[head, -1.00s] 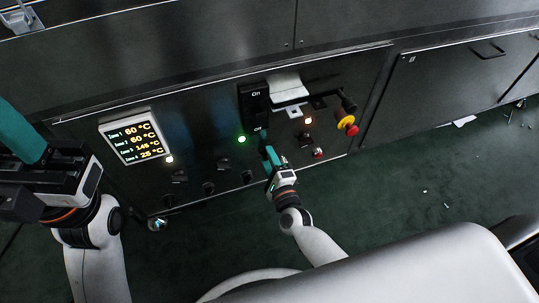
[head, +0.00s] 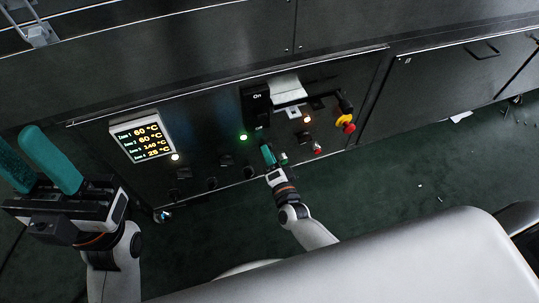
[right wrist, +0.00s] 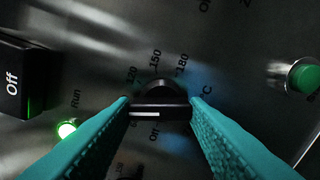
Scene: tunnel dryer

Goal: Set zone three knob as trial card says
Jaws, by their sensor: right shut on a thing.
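The black knob (right wrist: 160,98) sits between the teal fingers of my right gripper (right wrist: 160,106), which is shut on it. Its white line lies about level toward the left, between the Off and 120 marks; 150 and 180 stand above. In the head view my right gripper (head: 268,153) is at the panel and hides the knob. The display (head: 142,140) reads about 60, 60, 140 and 25 °C for zones one to four. A pale sheet (head: 286,86), possibly the trial card, is too small to read. My left gripper (head: 20,148) is open and empty at the left.
A black On/Off switch (head: 256,101) and a lit green lamp (head: 243,138) are close to my right gripper. A red and yellow emergency button (head: 347,123) sticks out at right. Several other black knobs line the panel. The green floor (head: 400,180) at right is mostly clear.

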